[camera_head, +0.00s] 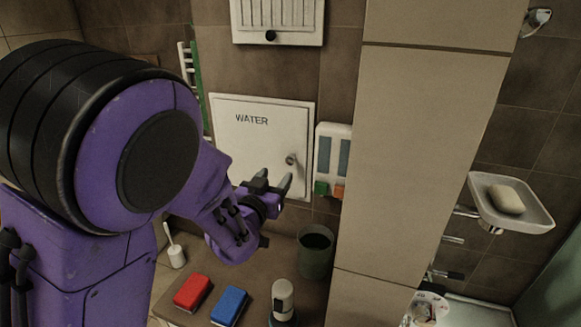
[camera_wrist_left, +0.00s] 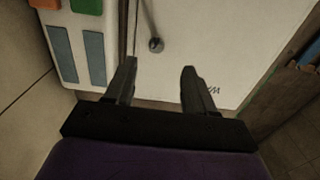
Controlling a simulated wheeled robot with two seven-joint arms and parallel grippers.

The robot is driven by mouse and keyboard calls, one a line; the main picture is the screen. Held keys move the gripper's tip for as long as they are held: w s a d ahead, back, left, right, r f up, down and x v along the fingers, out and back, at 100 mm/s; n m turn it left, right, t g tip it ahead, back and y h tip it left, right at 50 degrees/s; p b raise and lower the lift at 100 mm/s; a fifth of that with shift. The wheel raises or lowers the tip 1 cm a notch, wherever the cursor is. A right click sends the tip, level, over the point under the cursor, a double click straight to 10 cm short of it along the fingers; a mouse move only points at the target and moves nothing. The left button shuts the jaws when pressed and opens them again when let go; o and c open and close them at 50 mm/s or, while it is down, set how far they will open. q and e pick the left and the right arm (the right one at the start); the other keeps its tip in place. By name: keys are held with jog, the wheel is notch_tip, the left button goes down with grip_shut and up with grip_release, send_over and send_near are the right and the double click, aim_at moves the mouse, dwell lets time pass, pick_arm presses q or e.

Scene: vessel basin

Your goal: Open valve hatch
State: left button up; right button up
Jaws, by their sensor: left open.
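The valve hatch (camera_head: 235,142) is a white square panel on the tiled wall, marked "WATER", and looks shut. Its small round metal knob (camera_head: 291,159) sits near its right edge. My left gripper (camera_head: 272,181) is in front of the hatch, just below and left of the knob. In the left wrist view the hatch (camera_wrist_left: 205,50) fills the upper right, and the knob (camera_wrist_left: 156,44) lies beyond the open, empty fingers (camera_wrist_left: 159,80). The fingers appear apart from the knob. My right gripper is not in view.
A white dispenser (camera_head: 333,150) with red and green parts hangs right of the hatch. Below are a dark cup (camera_head: 316,250), a red sponge (camera_head: 192,291), a blue sponge (camera_head: 230,305) and a white bottle (camera_head: 283,297). A tiled pillar (camera_head: 425,150) stands right.

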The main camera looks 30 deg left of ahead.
aim_at(289, 162)
pick_arm(q)
jog(key=x, duration=0.8)
jog(key=shift+w+d+f+p, duration=0.1)
jog(key=shift+w+d+p, duration=0.15)
jog(key=shift+w+p, duration=0.1)
jog(key=shift+s, duration=0.2)
grip_shut()
jog(key=shift+w, duration=0.1)
